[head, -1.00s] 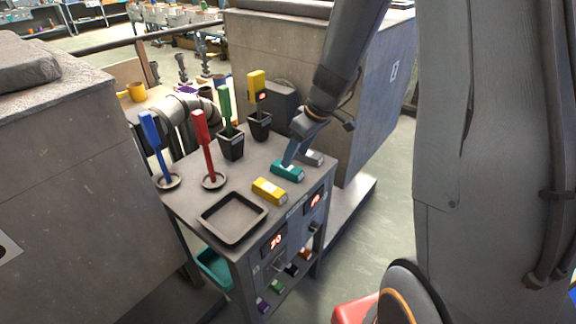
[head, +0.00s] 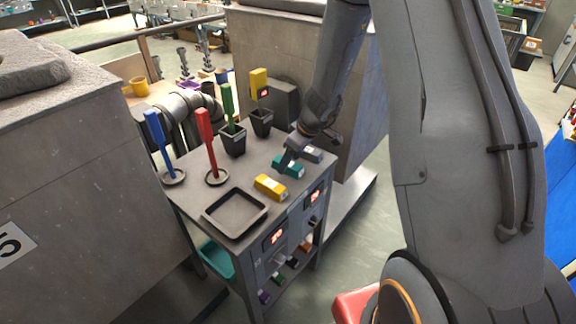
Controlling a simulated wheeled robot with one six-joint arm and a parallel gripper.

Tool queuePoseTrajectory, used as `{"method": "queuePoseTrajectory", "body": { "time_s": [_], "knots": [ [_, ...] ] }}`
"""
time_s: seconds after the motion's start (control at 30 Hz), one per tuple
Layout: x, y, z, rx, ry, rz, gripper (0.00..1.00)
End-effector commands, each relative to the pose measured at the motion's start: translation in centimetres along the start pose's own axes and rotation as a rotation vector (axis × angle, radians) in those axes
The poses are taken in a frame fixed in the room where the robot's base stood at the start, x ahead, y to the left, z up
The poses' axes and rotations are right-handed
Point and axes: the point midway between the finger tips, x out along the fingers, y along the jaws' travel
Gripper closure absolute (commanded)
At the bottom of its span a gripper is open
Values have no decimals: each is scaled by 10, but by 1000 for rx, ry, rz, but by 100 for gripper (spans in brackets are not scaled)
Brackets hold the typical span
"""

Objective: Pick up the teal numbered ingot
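The teal ingot (head: 293,169) lies on the grey bench top near its right edge, with a pale label mark on it. My gripper (head: 286,164) reaches down from the upper right to the left part of the teal ingot and hides some of it. The finger tips look to be at the ingot, but I cannot tell whether they touch it or how far apart they are.
An empty dark tray (head: 208,218) is at the front left. Blue (head: 157,143), red (head: 206,142), green (head: 228,107) and yellow (head: 259,84) upright pieces stand farther back.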

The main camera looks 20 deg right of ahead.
Motion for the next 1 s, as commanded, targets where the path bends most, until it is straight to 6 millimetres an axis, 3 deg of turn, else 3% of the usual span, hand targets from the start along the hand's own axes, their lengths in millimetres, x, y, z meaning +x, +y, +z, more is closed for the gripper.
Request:
{"method": "queuePoseTrajectory", "body": {
  "time_s": [0.3,0.63,1.0],
  "knots": [
    [4,0,0,-1,0,1,45],
    [4,0,0,-1,0,1,99],
    [-1,1,-3,0,2,2,100]
  ]
}}
